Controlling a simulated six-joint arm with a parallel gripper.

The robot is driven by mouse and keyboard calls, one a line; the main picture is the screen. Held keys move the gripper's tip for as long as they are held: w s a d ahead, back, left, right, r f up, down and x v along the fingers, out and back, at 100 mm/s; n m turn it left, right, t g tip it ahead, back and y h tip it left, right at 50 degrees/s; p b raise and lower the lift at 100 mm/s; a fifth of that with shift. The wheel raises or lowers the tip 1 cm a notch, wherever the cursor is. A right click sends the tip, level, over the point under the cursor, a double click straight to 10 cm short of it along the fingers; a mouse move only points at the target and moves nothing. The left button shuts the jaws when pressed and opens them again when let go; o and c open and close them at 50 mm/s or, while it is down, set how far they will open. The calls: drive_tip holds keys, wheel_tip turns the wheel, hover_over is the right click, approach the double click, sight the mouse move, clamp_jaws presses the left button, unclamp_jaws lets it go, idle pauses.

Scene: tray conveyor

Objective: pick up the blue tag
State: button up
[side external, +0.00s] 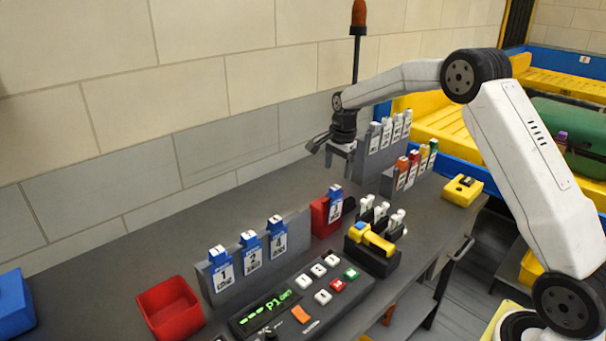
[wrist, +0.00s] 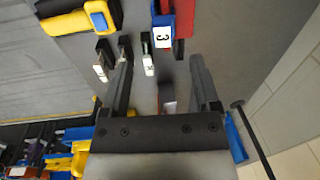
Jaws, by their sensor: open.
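A blue-topped tag marked 3 (side external: 335,205) stands upright in a red holder (side external: 319,218) in the side view; it also shows at the top of the wrist view (wrist: 163,38). Blue-topped tags marked 1 (side external: 221,272), 2 (side external: 251,252) and 4 (side external: 277,239) stand in a grey rack (side external: 297,232) to the left. My gripper (side external: 341,152) is open and empty, raised above the bench behind the red holder. In the wrist view its two fingers (wrist: 160,75) are spread, and tag 3 lies beyond their tips, apart from them.
White tags (side external: 387,134) and coloured tags (side external: 415,168) stand in grey racks close to my gripper. A yellow-handled tool (side external: 372,239) and white-topped switches (side external: 382,213) are right of the red holder. A button panel (side external: 305,297), red bin (side external: 170,309) and blue bin (side external: 14,303) are nearer the front.

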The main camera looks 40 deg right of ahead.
sight(336, 187)
drive_tip(key=shift+w+d, duration=0.2)
drive_tip(key=shift+d, duration=0.1)
drive_tip(key=shift+f, duration=0.15)
drive_tip(key=shift+w+f, duration=0.15)
drive_tip(key=shift+f, duration=1)
drive_tip(key=shift+f, duration=0.15)
drive_tip(key=shift+w+f, duration=0.2)
drive_tip(key=shift+f, duration=2.25)
clamp_jaws()
